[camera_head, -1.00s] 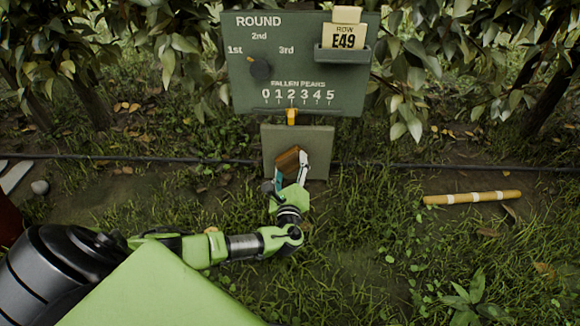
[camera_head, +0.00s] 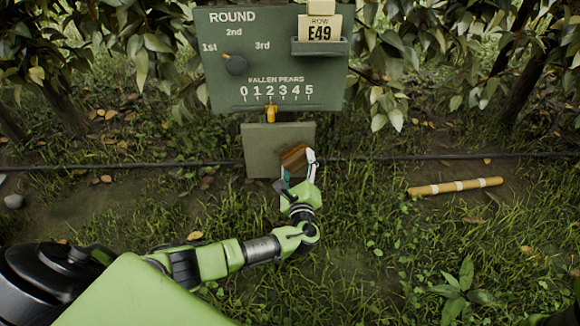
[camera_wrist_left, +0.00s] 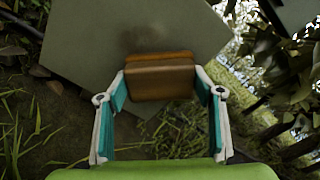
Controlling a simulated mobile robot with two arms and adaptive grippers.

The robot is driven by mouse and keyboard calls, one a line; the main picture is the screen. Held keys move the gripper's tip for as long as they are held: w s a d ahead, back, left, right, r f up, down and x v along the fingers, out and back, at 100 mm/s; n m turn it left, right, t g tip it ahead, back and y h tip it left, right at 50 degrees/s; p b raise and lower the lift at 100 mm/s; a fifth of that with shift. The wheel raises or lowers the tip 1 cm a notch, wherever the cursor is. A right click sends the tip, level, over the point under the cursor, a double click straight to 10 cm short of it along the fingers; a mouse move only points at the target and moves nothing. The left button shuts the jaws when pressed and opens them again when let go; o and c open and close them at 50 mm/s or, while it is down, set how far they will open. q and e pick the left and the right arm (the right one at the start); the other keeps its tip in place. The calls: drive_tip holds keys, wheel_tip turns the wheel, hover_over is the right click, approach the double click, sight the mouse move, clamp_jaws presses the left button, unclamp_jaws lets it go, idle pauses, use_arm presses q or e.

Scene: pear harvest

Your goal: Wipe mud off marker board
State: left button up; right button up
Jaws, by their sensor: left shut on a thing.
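The plain grey-green lower panel (camera_head: 262,150) stands below the lettered sign; I take it as the marker board. In the left wrist view the board (camera_wrist_left: 95,45) fills the upper middle, and a faint dark mud smudge (camera_wrist_left: 143,37) shows on it above the block. My left gripper (camera_head: 299,170) is shut on a brown block (camera_head: 294,158), which overlaps the board's lower right part. In the left wrist view the block (camera_wrist_left: 160,76) sits between both fingers, near the board's edge. I cannot tell whether it touches the board. My right gripper is not in view.
The green sign (camera_head: 275,55) above carries a dial (camera_head: 235,65), an orange slider (camera_head: 271,113) and a card holder (camera_head: 320,46). A black hose (camera_head: 120,164) runs behind the panel. A banded wooden stick (camera_head: 455,187) lies on the ground at right. Leafy branches flank the sign.

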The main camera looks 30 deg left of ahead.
use_arm(q)
drive_tip(key=shift+d+r, duration=0.1)
drive_tip(key=shift+d, duration=0.05)
drive_tip(key=shift+s+a+p, duration=0.2)
drive_tip(key=shift+a+p, duration=0.1)
drive_tip(key=shift+a, duration=0.15)
drive_tip(key=shift+s+a+p, duration=0.2)
drive_tip(key=shift+a+p, duration=0.05)
drive_tip(key=shift+a, duration=0.2)
drive_tip(key=shift+s+a+r+p, duration=0.1)
drive_tip(key=shift+s+a+p, duration=0.2)
drive_tip(key=shift+a, duration=0.4)
drive_tip(key=shift+s+a+p, duration=0.1)
drive_tip(key=shift+s+a, duration=0.3)
drive_tip(key=shift+a, duration=0.3)
drive_tip(key=shift+s+a+p, duration=0.2)
drive_tip(key=shift+s+a, duration=0.25)
drive_tip(key=shift+a, duration=0.2)
drive_tip(key=shift+s+a+p, duration=0.2)
drive_tip(key=shift+s+a, duration=0.25)
drive_tip(key=shift+a, duration=0.2)
drive_tip(key=shift+s+d+p, duration=0.35)
drive_tip(key=shift+s+p, duration=0.05)
drive_tip(key=shift+s, duration=0.05)
drive_tip(key=shift+p+v, duration=0.9)
drive_tip(key=shift+v, duration=1.6)
